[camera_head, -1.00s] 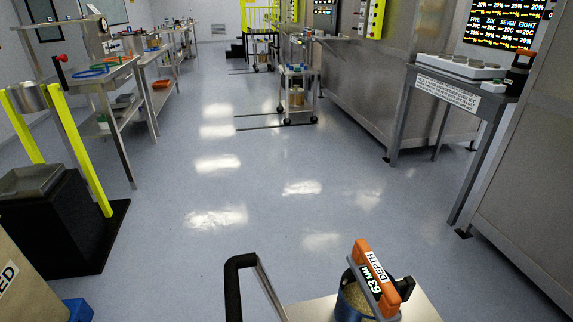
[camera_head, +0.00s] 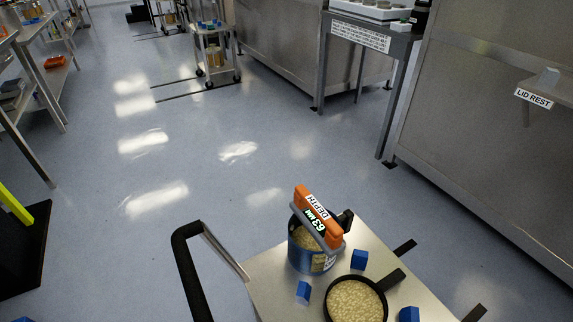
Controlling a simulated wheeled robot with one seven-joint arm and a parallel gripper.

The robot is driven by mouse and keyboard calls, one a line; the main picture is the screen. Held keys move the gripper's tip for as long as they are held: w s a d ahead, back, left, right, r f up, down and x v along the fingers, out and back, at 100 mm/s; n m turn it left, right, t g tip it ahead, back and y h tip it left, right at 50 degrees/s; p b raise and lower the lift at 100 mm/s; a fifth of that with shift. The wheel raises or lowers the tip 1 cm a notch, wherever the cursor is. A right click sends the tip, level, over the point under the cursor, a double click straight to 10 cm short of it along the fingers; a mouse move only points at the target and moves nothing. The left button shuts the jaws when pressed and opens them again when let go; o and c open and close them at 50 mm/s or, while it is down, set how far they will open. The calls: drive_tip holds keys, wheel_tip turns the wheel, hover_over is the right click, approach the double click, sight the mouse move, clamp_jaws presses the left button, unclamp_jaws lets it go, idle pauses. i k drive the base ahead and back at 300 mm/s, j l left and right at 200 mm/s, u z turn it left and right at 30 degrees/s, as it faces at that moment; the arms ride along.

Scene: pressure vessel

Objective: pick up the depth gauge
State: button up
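The depth gauge (camera_head: 319,216) is an orange bar with a grey lower part, labelled "DEPTH" and "63 MM". It lies across the top of a blue pot (camera_head: 303,262) filled with tan grain-like material. The pot stands on a metal cart top (camera_head: 262,278) at the bottom of the head view. My gripper is not in view.
A black pan (camera_head: 356,300) with tan contents and several blue blocks (camera_head: 359,259) are on the cart. The cart's black handle (camera_head: 187,268) rises at left. A steel table (camera_head: 372,50) and a "LID REST" shelf (camera_head: 548,92) stand at right.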

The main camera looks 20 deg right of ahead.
sight(327, 232)
drive_tip(key=k+j+z, duration=0.15)
drive_tip(key=j, duration=0.25)
drive_tip(key=k+j+z, duration=0.15)
drive_tip(key=j, duration=0.2)
drive_tip(key=k+j+z, duration=0.15)
drive_tip(key=j, duration=0.2)
drive_tip(key=k+j+z, duration=0.15)
drive_tip(key=j, duration=0.2)
